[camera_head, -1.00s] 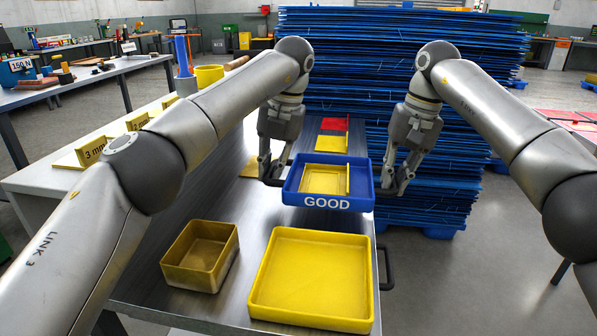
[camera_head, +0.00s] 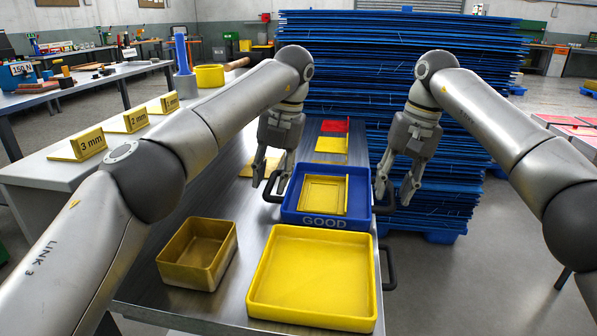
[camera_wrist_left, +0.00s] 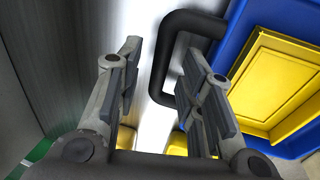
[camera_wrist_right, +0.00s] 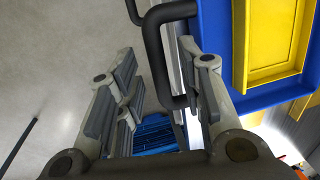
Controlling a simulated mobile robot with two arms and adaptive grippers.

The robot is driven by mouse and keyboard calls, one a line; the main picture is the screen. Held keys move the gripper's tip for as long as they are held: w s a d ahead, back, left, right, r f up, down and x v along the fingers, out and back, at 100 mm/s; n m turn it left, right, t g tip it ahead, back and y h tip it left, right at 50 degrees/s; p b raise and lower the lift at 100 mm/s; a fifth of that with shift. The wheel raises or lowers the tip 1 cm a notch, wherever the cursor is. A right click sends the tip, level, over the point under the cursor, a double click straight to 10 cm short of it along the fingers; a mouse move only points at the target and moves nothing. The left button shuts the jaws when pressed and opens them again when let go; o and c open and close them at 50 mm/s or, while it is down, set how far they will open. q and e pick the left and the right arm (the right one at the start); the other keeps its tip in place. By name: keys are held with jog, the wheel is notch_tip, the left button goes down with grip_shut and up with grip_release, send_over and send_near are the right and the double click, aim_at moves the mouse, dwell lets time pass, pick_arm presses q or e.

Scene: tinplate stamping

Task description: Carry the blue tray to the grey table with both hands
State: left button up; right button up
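The blue tray (camera_head: 361,205) marked GOOD rests on the grey metal table (camera_head: 255,212), with yellow pieces (camera_head: 322,192) inside it. Its black handles stick out on both sides; the left handle shows in the left wrist view (camera_wrist_left: 165,60), the right one in the right wrist view (camera_wrist_right: 152,50). My left gripper (camera_head: 267,180) is open above the left handle, its fingers apart. My right gripper (camera_head: 397,195) is open above the right handle, which shows between its fingers in the right wrist view. Neither gripper is closed on a handle.
A yellow box (camera_head: 168,272) and a larger yellow tray (camera_head: 254,293) stand in front of the blue tray. Red (camera_head: 334,126) and yellow (camera_head: 331,145) pieces lie behind it. A tall stack of blue sheets (camera_head: 400,60) stands behind the table. Signs (camera_head: 88,145) stand at left.

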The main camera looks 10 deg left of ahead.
pick_arm(q)
jog(key=shift+r, duration=0.1)
pick_arm(e)
jog(key=shift+r, duration=0.1)
